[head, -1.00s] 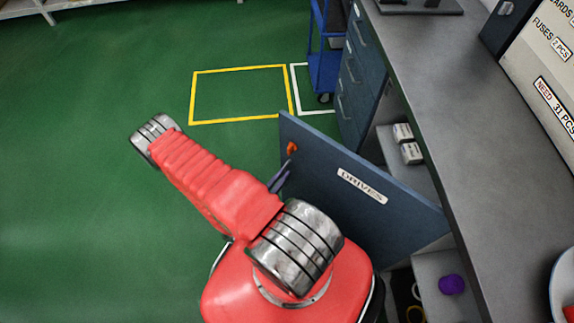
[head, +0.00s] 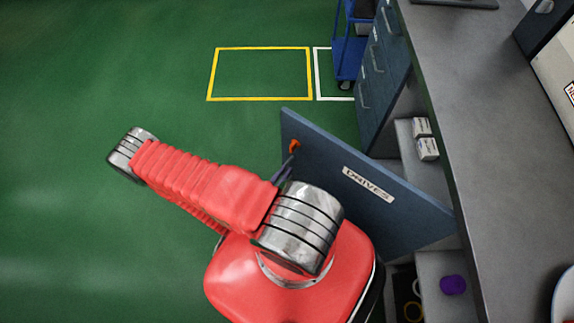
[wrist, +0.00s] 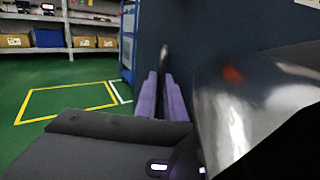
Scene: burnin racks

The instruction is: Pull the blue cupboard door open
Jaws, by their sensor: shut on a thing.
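The blue cupboard door (head: 400,211), labelled DRIVES, stands partly open, swung out from under the grey workbench. It also fills the upper middle of the wrist view (wrist: 215,30). My gripper (head: 282,172) is at the door's outer face near its free edge, largely hidden behind my red arm in the head view. In the wrist view its purple fingers (wrist: 163,97) are close together around a thin grey piece, apparently the door handle (wrist: 165,55). The grip itself is only partly visible. An orange part (head: 294,146) shows near the door's top free corner.
The workbench (head: 460,90) runs along the right, with drawers (head: 378,70) beyond the open cupboard. White boxes (head: 428,148) and a purple item (head: 452,285) sit inside. A blue trolley (head: 348,50) stands farther back. Green floor (head: 90,230) is clear at left.

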